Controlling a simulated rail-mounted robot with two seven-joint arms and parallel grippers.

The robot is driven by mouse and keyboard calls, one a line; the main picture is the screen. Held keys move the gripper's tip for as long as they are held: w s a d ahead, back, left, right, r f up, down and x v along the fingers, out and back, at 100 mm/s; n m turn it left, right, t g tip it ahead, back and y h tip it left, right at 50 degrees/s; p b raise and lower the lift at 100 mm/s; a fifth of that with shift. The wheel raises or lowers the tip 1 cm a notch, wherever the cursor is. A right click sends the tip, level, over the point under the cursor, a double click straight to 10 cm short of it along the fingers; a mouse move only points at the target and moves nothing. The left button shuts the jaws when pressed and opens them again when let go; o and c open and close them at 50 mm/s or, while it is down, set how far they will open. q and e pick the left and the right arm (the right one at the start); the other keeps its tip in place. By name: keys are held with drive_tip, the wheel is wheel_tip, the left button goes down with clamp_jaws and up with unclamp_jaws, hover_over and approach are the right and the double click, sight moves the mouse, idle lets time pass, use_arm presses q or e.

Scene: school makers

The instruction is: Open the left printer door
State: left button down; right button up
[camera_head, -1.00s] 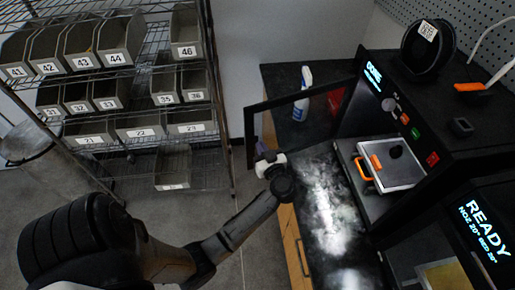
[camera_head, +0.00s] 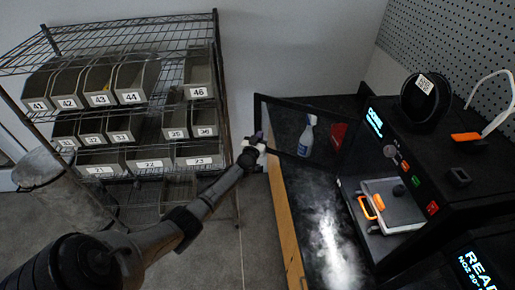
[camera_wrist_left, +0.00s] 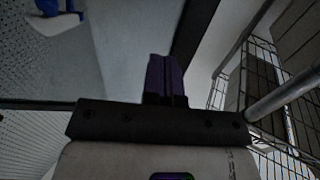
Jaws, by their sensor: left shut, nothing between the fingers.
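The left printer (camera_head: 375,123) has its front uncovered, and a bed with an orange handle (camera_head: 378,202) shows inside. Its dark-framed clear door (camera_head: 300,103) stands wide open, out to the left of the printer. My left gripper (camera_head: 257,139) is at the door's outer edge. Contact with the frame cannot be told. In the left wrist view the purple fingers (camera_wrist_left: 166,78) are shut and empty, beside the dark door frame (camera_wrist_left: 192,38). My right gripper is not in view.
A spray bottle (camera_head: 306,136) and a red object (camera_head: 338,135) stand behind the door panel. A wire shelf with numbered bins (camera_head: 130,95) stands left of the gripper. A second printer (camera_head: 483,268) is at lower right. The dark worktop (camera_head: 300,215) before the left printer is clear.

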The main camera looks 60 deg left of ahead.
use_arm(q)
drive_tip(key=shift+w+a+m+h+b, duration=0.3)
drive_tip(key=shift+w+a+h+b, duration=0.15)
drive_tip(key=shift+w+a, duration=0.35)
drive_tip(key=shift+w+d, duration=0.1)
drive_tip(key=shift+r, duration=0.1)
drive_tip(key=shift+s+d+r+t+p, duration=0.1)
drive_tip(key=shift+s+d+t+p, duration=0.05)
drive_tip(key=shift+s+t+p, duration=0.15)
drive_tip(key=a+p+v, duration=0.1)
drive_tip(key=p+v, duration=0.5)
drive_tip(key=v, duration=0.7)
drive_tip(key=shift+s, duration=0.45)
drive_tip(key=shift+d, duration=0.1)
